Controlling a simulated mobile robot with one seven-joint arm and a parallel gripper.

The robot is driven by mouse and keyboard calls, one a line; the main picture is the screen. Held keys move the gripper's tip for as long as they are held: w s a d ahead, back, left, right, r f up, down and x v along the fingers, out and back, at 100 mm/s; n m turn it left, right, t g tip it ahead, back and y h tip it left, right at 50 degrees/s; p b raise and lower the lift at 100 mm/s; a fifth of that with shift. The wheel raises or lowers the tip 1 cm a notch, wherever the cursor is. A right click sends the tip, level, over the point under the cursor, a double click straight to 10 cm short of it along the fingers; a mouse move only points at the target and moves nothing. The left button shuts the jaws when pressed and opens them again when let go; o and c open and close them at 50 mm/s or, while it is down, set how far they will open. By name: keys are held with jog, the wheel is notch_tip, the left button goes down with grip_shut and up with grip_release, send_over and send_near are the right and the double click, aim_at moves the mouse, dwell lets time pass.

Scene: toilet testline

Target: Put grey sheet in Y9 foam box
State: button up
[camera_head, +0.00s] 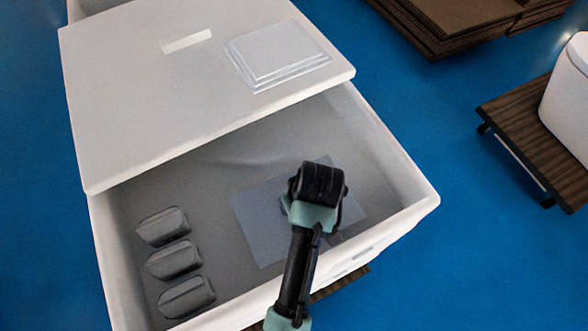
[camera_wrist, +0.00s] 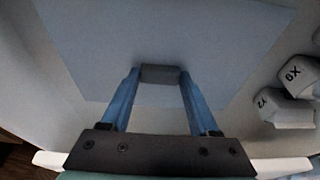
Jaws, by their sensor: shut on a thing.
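A large white open-topped box (camera_head: 405,175) stands in the middle of the head view; I cannot read a Y9 mark on it. A flat blue-grey sheet (camera_head: 258,225) is inside its walls, partly hidden under my gripper (camera_head: 318,190). In the wrist view the sheet (camera_wrist: 165,35) spreads in front of the fingers. My gripper (camera_wrist: 160,75) is shut on a small dark grey block-like grip (camera_wrist: 160,74), which appears to be on the sheet. I cannot tell whether the sheet touches the box floor.
Three grey blocks (camera_head: 174,260) line the box's left side; lettered blocks (camera_wrist: 300,75) show in the wrist view. A white lid or upper box (camera_head: 150,95) covers the rear, with stacked clear plates (camera_head: 277,52). Brown boards (camera_head: 470,20) and a wooden trolley (camera_head: 525,130) stand right.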

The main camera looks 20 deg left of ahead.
jog(key=shift+f+p, duration=0.45)
jog(key=shift+f, duration=2.2)
jog(key=shift+f, duration=0.2)
jog(key=o, duration=1.3)
jog(key=shift+o, duration=0.2)
jog(key=shift+r, duration=0.2)
